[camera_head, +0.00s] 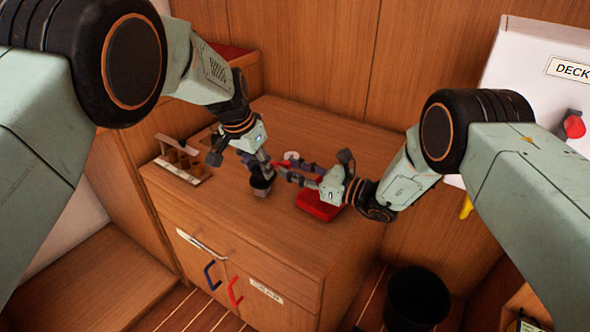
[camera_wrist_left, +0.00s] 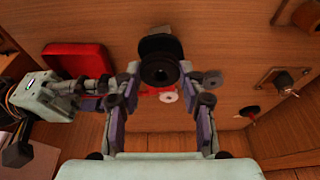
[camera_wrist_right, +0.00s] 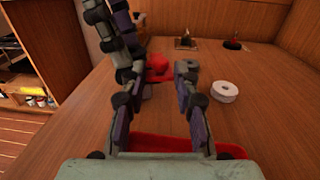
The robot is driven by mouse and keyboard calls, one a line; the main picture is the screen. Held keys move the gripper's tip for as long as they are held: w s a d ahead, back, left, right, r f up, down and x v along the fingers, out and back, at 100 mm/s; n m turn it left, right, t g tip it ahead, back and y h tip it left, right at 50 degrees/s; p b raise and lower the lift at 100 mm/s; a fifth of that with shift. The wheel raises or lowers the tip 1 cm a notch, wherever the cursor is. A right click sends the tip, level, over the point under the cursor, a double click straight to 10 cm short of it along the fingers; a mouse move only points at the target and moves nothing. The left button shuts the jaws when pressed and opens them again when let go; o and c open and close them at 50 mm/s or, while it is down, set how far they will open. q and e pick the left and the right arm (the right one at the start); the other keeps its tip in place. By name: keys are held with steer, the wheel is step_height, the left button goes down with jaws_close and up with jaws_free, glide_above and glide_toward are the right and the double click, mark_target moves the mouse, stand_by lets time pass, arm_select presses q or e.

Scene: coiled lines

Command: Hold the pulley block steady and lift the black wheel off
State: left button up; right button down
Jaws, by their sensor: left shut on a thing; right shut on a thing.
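The black wheel (camera_wrist_left: 160,69) sits between the fingertips of my left gripper (camera_wrist_left: 159,80) in the left wrist view. In the head view my left gripper (camera_head: 263,172) comes down over the table, with the dark wheel (camera_head: 261,182) at its tips. The red pulley block (camera_wrist_right: 163,67) is between the fingertips of my right gripper (camera_wrist_right: 159,74) in the right wrist view. Both grippers are shut on these things, their tips close together. A red edge (camera_wrist_left: 150,91) shows below the wheel. Whether the wheel is still seated on the block cannot be told.
A red tray (camera_head: 318,207) lies under my right gripper, and a white disc (camera_wrist_right: 224,91) lies on the wooden table (camera_wrist_right: 265,95) nearby. A wooden rack (camera_head: 180,158) stands at the table's left edge. The table's front part is clear.

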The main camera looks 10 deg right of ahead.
arm_select(q)
steer(key=shift+r, duration=1.45)
arm_select(e)
steer(key=c, duration=0.9)
jaws_free()
steer(key=shift+c, duration=0.2)
steer(key=shift+d, duration=0.1)
steer(key=v, duration=1.2)
